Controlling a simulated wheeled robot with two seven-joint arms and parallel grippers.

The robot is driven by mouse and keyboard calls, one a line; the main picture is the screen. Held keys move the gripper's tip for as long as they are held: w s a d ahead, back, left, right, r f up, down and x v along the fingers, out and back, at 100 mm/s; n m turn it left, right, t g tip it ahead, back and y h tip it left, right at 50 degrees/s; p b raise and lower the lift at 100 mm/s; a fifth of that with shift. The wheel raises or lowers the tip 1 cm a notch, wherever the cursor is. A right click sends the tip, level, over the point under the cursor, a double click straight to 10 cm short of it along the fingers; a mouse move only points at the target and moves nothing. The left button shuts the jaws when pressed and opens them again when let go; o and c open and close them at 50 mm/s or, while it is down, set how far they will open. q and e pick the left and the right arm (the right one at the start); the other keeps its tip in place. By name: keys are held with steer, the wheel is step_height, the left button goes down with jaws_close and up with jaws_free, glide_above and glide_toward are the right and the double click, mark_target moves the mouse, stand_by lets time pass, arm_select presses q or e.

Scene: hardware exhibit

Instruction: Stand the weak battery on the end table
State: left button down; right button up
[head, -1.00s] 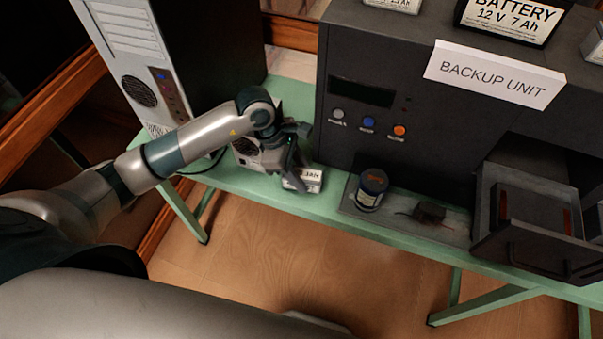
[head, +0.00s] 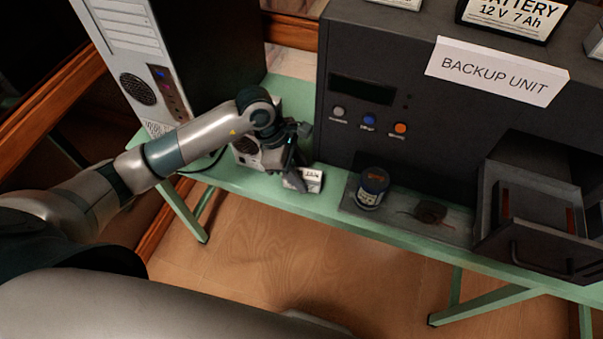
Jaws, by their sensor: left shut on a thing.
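My left gripper (head: 293,176) reaches in from the left and is shut on a small battery (head: 312,180) with a white printed label. The fingers cover part of the battery, and its label is too small to read fully. The battery is low over or on the green table (head: 335,215), near its front edge; I cannot tell whether it touches the top. No separate end table can be made out. My right gripper is not in view.
The dark backup unit (head: 345,135) stands on the green table, with an open drawer (head: 530,215) at right. A dark jar (head: 372,188) and a small dark object (head: 431,212) sit on a grey mat (head: 400,222). A computer tower (head: 115,45) stands at left.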

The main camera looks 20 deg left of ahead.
arm_select(q)
steer(key=shift+f, duration=0.1)
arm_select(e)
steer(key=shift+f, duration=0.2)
arm_select(q)
steer(key=c, duration=1.2)
jaws_free()
steer(key=shift+o, duration=0.4)
steer(key=b+v, duration=0.2)
steer(key=v, duration=0.6)
steer(key=shift+a+b, duration=0.1)
steer(key=shift+b, duration=0.3)
steer(key=b+v, duration=0.1)
steer(key=v, duration=0.8)
steer(key=shift+r+b, duration=0.25)
steer(key=shift+b, duration=0.15)
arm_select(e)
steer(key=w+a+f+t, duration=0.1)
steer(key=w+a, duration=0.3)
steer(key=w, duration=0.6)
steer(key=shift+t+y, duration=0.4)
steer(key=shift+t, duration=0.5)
arm_select(q)
steer(key=shift+s, duration=0.1)
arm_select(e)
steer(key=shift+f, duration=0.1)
